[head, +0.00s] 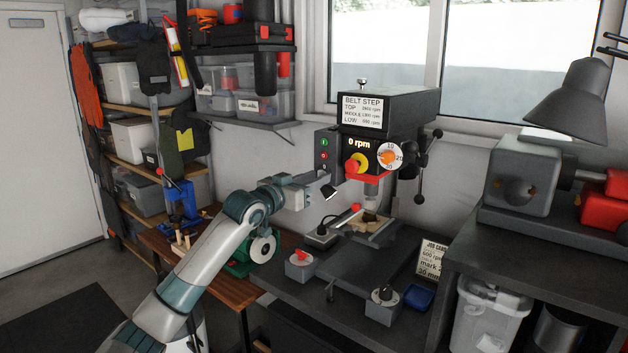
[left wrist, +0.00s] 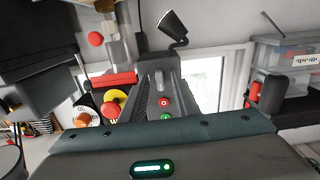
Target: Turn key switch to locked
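The drill press (head: 388,120) stands on the bench with "0 rpm" on its display and a red and yellow stop button (head: 355,164). A small grey box with a red knob (head: 301,256) sits on the bench at its left. Another grey box with a dark knob or key (head: 385,294) sits at the front right. I cannot tell for sure which is the key switch, nor its setting. My left gripper (head: 316,188) hangs in the air beside the press's button panel (head: 324,151), apart from both boxes. Its fingers are not clear. My right gripper is not in view.
The press's base (head: 350,265) fills the middle; a lamp (head: 572,100) stands at right.

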